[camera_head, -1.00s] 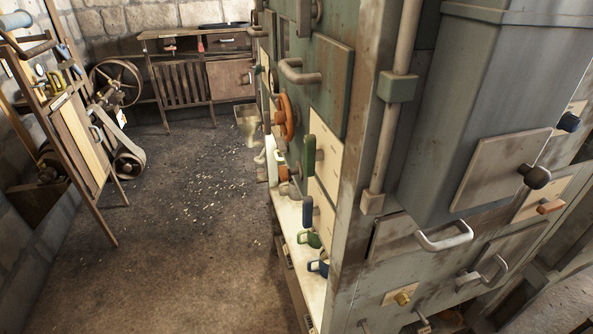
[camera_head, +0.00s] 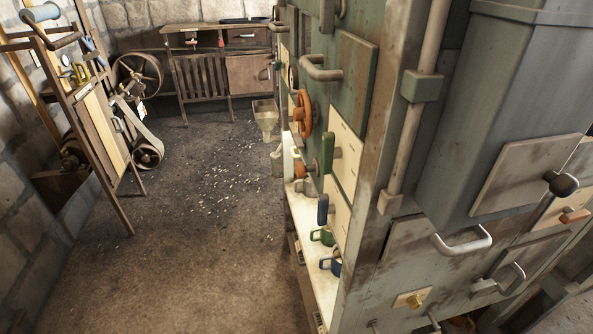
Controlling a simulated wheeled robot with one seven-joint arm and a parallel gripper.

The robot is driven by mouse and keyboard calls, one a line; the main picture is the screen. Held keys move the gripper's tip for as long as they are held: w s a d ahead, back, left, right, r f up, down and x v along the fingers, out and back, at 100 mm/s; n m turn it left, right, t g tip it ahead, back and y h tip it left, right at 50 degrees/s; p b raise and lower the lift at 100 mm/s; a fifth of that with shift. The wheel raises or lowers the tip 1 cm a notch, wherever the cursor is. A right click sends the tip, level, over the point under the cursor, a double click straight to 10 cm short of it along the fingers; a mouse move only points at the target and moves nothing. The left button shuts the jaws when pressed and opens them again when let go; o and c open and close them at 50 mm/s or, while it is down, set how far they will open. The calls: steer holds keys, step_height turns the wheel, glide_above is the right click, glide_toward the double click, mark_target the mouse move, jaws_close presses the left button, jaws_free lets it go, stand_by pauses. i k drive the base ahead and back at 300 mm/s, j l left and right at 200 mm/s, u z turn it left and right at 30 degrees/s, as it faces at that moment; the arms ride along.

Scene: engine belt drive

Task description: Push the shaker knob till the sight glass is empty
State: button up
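The large machine cabinet (camera_head: 460,110) fills the right half of the head view. I cannot tell which of these, if any, is the shaker knob. I cannot make out the sight glass. My gripper is not in view.
Open floor (camera_head: 200,240) with scattered pale bits lies left of the cabinet. A wooden rack (camera_head: 100,130) with tools leans at the left wall, beside belt wheels (camera_head: 138,80). A wooden bench (camera_head: 205,75) stands at the back. Metal handles (camera_head: 465,241) stick out from the cabinet.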

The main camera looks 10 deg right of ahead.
mark_target(301, 169)
steer(key=i+j, duration=0.2)
steer(key=j, duration=0.2)
steer(key=i+j, duration=0.25)
steer(key=i+j+z, duration=0.1)
steer(key=j, duration=0.4)
steer(key=i+j, duration=0.5)
steer(key=j, duration=0.3)
steer(key=i+j, duration=0.2)
steer(key=j, duration=0.2)
steer(key=i+j+z, duration=0.1)
steer(key=j, duration=0.3)
steer(key=i, duration=0.1)
